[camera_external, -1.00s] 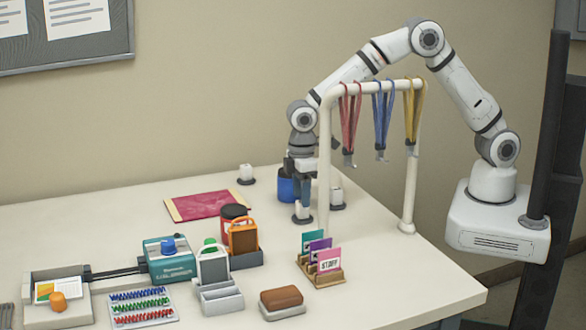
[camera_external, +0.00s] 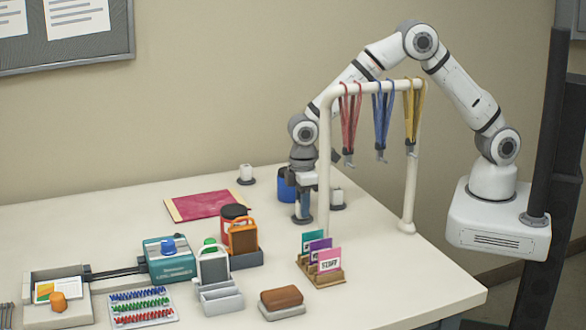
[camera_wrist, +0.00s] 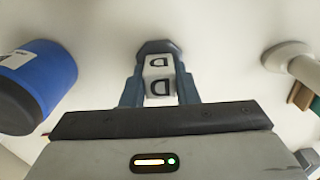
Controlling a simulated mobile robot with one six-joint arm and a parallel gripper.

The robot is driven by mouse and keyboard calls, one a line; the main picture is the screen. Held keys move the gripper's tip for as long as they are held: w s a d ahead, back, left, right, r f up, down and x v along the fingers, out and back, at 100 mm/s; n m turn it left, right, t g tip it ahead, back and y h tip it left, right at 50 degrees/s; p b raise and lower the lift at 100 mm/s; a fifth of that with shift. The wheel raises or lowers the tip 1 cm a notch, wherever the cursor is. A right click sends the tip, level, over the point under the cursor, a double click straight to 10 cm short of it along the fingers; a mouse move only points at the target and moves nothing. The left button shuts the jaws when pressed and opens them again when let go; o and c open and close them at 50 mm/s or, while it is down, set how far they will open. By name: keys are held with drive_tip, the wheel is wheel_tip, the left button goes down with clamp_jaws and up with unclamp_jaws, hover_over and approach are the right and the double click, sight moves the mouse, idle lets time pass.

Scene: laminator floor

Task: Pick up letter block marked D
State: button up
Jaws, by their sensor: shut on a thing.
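The white letter block marked D (camera_wrist: 158,68) sits between my fingers in the wrist view, with a dark D on two of its faces. My gripper (camera_wrist: 159,88) is shut on it, one finger on each side. A dark grey-blue round base (camera_wrist: 158,46) shows just beyond the block; I cannot tell whether the block is clear of it. In the external view my gripper (camera_external: 303,205) points down, low over the table behind the lanyard rack, and its fingers mostly hide the block.
Two other white blocks, one at the back (camera_external: 246,171) and one just right of my gripper (camera_external: 336,195), stand on dark bases. A blue cylinder (camera_external: 286,186) is close on the left. The white lanyard rack (camera_external: 324,150) stands in front. A red folder (camera_external: 205,205) lies left.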

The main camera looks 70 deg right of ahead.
clamp_jaws()
drive_tip(key=shift+r, duration=0.1)
